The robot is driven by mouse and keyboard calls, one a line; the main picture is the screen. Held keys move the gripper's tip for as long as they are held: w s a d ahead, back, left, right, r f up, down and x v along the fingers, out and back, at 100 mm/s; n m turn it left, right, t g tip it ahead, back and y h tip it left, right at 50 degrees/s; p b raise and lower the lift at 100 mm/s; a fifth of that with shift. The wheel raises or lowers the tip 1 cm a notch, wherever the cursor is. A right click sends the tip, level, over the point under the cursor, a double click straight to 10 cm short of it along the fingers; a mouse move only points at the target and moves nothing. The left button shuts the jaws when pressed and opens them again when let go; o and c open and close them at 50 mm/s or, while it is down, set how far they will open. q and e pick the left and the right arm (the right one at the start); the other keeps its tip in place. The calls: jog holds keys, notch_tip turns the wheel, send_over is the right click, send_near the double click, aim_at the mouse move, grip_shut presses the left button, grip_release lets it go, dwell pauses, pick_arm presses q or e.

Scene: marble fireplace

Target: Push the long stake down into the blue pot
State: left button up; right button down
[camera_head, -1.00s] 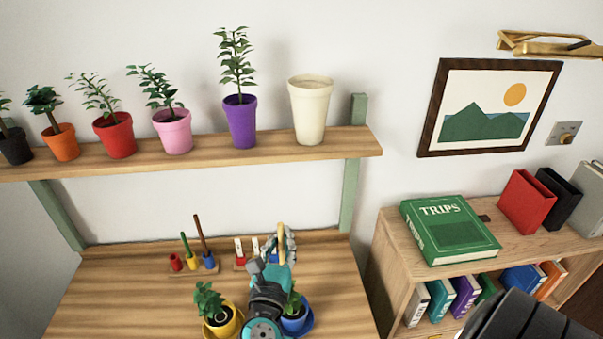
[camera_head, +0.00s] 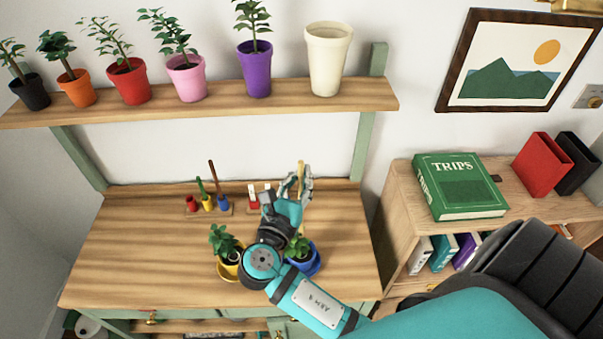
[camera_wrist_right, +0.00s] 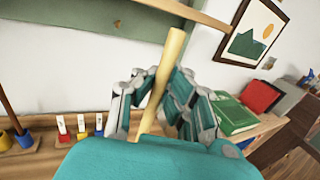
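The blue pot (camera_head: 306,266) stands on the worktop on a blue saucer, with a leafy plant in it, partly hidden by my right arm. A long, pale wooden stake (camera_head: 301,171) stands nearly upright behind and above the pot in the head view. My right gripper (camera_head: 297,190) has its fingers closed around the stake. In the right wrist view, the stake (camera_wrist_right: 163,80) runs slightly tilted between the fingers. The stake's lower end is hidden, so I cannot tell whether it is in the soil. My left gripper is not in view.
A yellow pot (camera_head: 231,265) with a plant stands left of the blue one. Stake holders (camera_head: 208,209) and small white labels (camera_head: 253,198) stand at the worktop's back. A shelf (camera_head: 210,104) with several pots hangs above. A bookcase (camera_head: 395,215) stands right; the worktop's left is clear.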

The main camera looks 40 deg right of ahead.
aim_at(300, 190)
notch_tip(300, 190, down, 3)
jog(key=shift+b, duration=0.5)
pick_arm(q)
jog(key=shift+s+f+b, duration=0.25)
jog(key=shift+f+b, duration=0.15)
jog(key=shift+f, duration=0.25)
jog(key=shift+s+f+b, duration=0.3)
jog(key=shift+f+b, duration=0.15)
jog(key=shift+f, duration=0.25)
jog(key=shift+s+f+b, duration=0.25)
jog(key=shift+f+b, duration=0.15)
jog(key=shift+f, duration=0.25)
pick_arm(e)
jog(key=shift+f, duration=2.75)
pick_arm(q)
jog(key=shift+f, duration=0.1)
pick_arm(e)
jog(key=shift+f, duration=0.25)
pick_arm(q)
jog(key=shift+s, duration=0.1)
pick_arm(e)
jog(key=shift+f, duration=0.35)
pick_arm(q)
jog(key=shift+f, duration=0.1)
pick_arm(e)
jog(key=shift+f, duration=0.15)
